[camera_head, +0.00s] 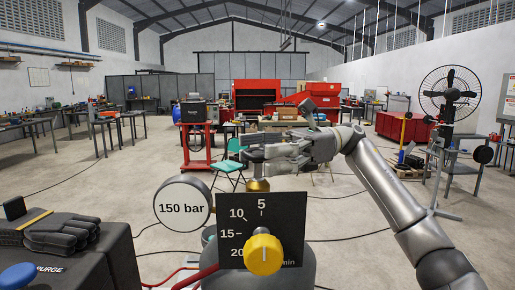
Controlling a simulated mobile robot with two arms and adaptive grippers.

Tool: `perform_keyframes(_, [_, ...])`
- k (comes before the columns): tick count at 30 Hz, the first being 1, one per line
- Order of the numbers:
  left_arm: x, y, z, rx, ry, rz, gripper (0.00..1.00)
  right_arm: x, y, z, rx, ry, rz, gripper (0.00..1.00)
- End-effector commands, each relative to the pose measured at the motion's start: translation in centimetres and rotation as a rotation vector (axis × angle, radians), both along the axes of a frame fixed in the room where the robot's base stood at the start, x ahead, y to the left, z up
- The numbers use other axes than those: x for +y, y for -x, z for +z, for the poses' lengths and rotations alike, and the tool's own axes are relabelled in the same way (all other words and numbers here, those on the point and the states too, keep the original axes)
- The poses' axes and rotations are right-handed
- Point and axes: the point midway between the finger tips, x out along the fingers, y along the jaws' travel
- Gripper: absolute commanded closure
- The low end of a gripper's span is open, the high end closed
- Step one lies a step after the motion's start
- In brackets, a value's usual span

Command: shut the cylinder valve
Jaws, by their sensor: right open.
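The grey cylinder (294,268) stands at the bottom centre, with a brass valve fitting (258,186) above it. A dark valve top shows just above the brass, partly covered by my fingers. My right gripper (260,151) reaches in from the right, open, with its fingers level at the valve top. I cannot tell whether they touch it. A round gauge (182,204) reading "150 bar" sits left of the valve. A black dial plate (287,222) with numbers 5 to 20 and a yellow knob (263,255) stands in front and hides part of the cylinder. My left gripper is not in view.
A black case (112,247) marked "PURGE" stands at lower left, with black gloves (62,232) on it and a blue knob (18,276) at its front. Hoses (195,278) run beside the cylinder. A green chair (230,165) and a fan (450,95) stand further back.

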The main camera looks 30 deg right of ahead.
Motion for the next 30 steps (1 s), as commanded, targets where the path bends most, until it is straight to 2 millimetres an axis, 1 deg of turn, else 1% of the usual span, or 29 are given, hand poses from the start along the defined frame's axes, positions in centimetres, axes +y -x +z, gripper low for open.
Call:
perform_keyframes(4, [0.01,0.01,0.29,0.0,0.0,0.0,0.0,0.85,0.05,-0.01,0.001,0.0,0.001,0.29])
perform_keyframes(12, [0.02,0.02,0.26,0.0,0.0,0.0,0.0,0.99,0.03,-0.05,0.0,0.0,0.0,0.29])
perform_keyframes(13, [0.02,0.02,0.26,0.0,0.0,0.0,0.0,0.99,0.04,-0.05,0.0,0.0,0.0,0.31])
perform_keyframes(23, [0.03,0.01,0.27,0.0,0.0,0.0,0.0,0.96,0.04,-0.03,0.0,0.0,0.0,0.73])
perform_keyframes(24, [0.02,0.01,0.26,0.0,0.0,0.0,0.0,0.96,0.04,-0.03,0.0,0.0,0.0,0.76])
perform_keyframes(30, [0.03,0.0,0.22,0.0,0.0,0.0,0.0,0.95,0.04,-0.02,0.0,-0.001,-0.003,0.76])
